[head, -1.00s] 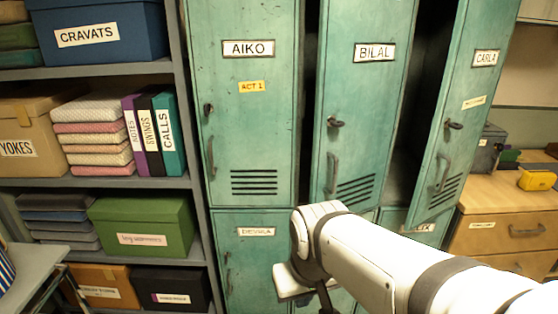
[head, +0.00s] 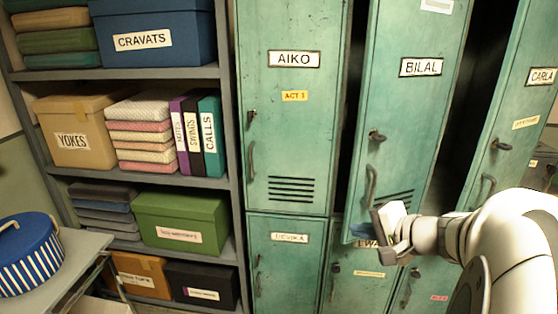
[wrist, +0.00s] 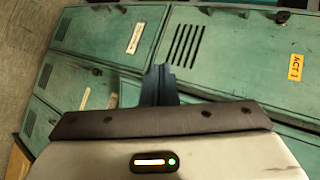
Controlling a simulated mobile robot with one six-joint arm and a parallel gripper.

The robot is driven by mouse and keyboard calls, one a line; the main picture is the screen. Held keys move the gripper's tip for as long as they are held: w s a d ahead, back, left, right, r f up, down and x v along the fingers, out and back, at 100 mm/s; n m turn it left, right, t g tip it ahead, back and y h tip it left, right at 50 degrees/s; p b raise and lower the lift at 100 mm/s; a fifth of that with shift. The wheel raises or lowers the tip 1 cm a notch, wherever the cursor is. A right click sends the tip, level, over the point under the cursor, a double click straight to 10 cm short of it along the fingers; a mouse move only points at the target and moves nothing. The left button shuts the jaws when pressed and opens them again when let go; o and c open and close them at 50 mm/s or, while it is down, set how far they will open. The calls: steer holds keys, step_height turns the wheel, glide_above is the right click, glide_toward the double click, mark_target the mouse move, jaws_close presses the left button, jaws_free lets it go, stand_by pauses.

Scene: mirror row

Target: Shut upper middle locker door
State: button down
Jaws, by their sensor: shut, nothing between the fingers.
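The upper middle locker door, labelled BILAL (head: 415,110), is green and stands ajar, with a dark gap along its left edge. It has a keyed lock, a handle (head: 371,186) and slanted vents. My gripper (head: 386,232) is shut and empty, in front of the door's lower left corner just below the handle. I cannot tell whether it touches the door. In the wrist view my shut fingers (wrist: 159,84) point towards green locker fronts, with the vents and ACT 1 tag of the AIKO door (wrist: 245,50) showing sideways. The BILAL door is not clearly seen there.
The AIKO door (head: 292,135) on the left looks shut. The CARLA door (head: 520,110) on the right stands open. Lower lockers (head: 285,270) look shut. A shelf (head: 225,130) with boxes and folders stands left, and a striped blue round box (head: 28,250) sits on a table.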

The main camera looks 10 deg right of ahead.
mark_target(358, 185)
steer(key=w+d+r+m+t+h, duration=0.1)
steer(key=d+r+m+t+h, duration=0.25)
steer(key=d, duration=0.55)
steer(key=shift+m+t+y, duration=0.25)
steer(key=shift+y, duration=0.1)
steer(key=p+x, duration=0.1)
steer(key=x, duration=0.3)
steer(key=p+x, duration=0.1)
steer(key=x, duration=0.4)
steer(key=r+p+x, duration=0.1)
steer(key=x, duration=0.3)
steer(key=shift+w+d+f, duration=0.1)
steer(key=shift+w, duration=0.5)
